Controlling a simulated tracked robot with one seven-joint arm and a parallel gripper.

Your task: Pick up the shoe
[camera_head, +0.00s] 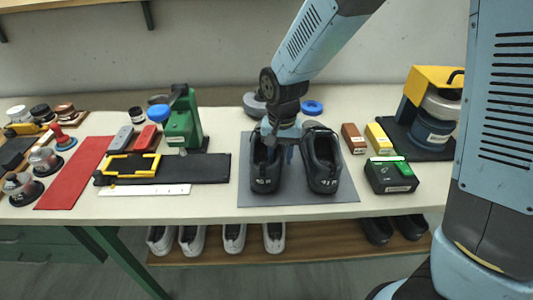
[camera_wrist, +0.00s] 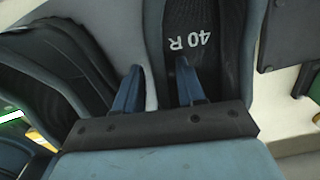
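Two black shoes stand side by side on a grey mat (camera_head: 293,194) on the table. The left shoe (camera_head: 264,173) carries a white heel label, read as "40 R" in the wrist view (camera_wrist: 205,28). The right shoe (camera_head: 322,165) also has a white heel mark; it shows at the left of the wrist view (camera_wrist: 62,52). My gripper (camera_head: 280,154) points down at the left shoe's inner side. In the wrist view my fingers (camera_wrist: 158,80) are apart, with the shoe's side wall between them, one finger over the opening and one toward the gap between the shoes. Firm contact is not visible.
A brown block (camera_head: 353,138), a yellow block (camera_head: 379,139) and a green-black box (camera_head: 391,176) stand right of the mat. A green device (camera_head: 183,122) and a black board (camera_head: 205,169) are to the left. More shoes stand on the lower shelf (camera_head: 320,243).

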